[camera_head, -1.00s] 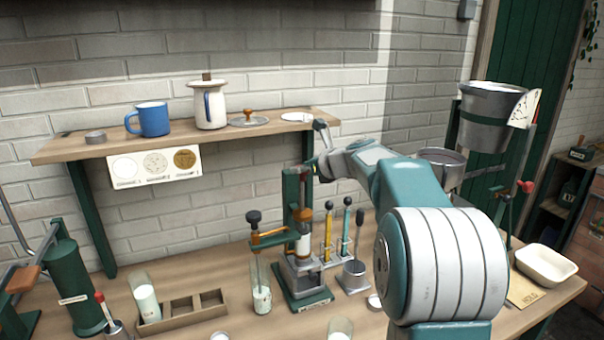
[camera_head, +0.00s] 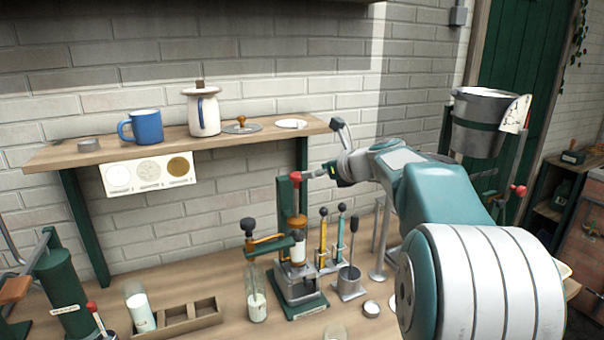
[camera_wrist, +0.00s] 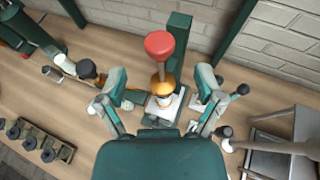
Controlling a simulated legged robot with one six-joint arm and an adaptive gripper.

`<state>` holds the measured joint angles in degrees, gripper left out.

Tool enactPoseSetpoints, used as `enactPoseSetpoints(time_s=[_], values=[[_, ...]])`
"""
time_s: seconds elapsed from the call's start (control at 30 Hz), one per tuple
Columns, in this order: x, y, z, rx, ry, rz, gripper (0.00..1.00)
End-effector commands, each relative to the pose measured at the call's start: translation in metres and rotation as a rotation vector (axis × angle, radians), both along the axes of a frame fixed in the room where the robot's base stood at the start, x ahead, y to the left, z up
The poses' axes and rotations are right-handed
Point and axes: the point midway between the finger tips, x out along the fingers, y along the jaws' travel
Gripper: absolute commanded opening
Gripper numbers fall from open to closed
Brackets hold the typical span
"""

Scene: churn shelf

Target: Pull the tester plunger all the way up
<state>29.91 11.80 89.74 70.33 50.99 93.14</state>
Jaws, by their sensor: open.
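The tester (camera_head: 298,285) stands on the bench, with a green upright post, an amber and white body and a silver block on a green base. Its plunger has a red knob (camera_head: 295,178) on top, which also shows in the wrist view (camera_wrist: 159,45). My gripper (camera_head: 312,174) is just to the right of the knob in the head view. In the wrist view my gripper (camera_wrist: 162,76) has its two fingers spread apart, with the knob and amber part showing between them in the picture. I cannot tell whether a finger touches the knob.
A glass tube (camera_head: 256,299) stands left of the tester and a stand with yellow and blue rods (camera_head: 322,240) stands right of it. The shelf (camera_head: 75,155) with a blue mug (camera_head: 146,127) is behind. A wooden rack (camera_head: 183,318) lies at the front left.

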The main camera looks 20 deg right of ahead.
Motion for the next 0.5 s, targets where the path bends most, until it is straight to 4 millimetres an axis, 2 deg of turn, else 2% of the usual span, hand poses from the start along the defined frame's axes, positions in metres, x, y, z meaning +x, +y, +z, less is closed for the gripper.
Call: enactPoseSetpoints(time_s=[0.1,0.2,0.5], values=[[-0.020,-0.009,0.009,-0.001,-0.001,-0.003,0.86],[-0.031,-0.014,0.014,0.001,-0.001,-0.002,0.86],[-0.040,-0.017,0.018,0.001,0.000,0.000,0.86]])
